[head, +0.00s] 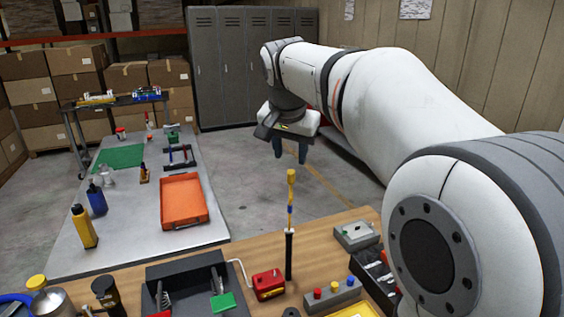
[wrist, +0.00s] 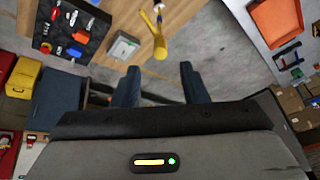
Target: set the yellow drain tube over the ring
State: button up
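A yellow tube (head: 291,182) with blue lower down stands upright at the top of a thin black post on the wooden table. It also shows in the wrist view (wrist: 160,46), beyond the fingertips and between their lines. My gripper (head: 290,155) is above the tube in the head view, fingers pointing down, with a gap below the tips. In the wrist view the two fingers (wrist: 158,76) are wide apart with nothing between them. A dark ring-like piece (head: 290,312) lies at the table's front edge, partly cut off; I cannot tell if it is the task's ring.
The wooden table (head: 240,250) holds a red box (head: 268,284), a grey block with coloured knobs (head: 332,294), a grey box (head: 356,236) and a black tray (head: 188,285). A metal table (head: 140,215) with an orange tray (head: 183,201) stands left. Open floor lies beyond.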

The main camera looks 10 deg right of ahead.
aim_at(291, 172)
jog(key=p+x, duration=0.1)
jog(key=x, duration=0.6)
jog(key=shift+w+d+f, duration=0.1)
jog(key=shift+w+f, duration=0.05)
jog(key=shift+f, duration=0.1)
jog(key=shift+c, duration=0.4)
grip_shut()
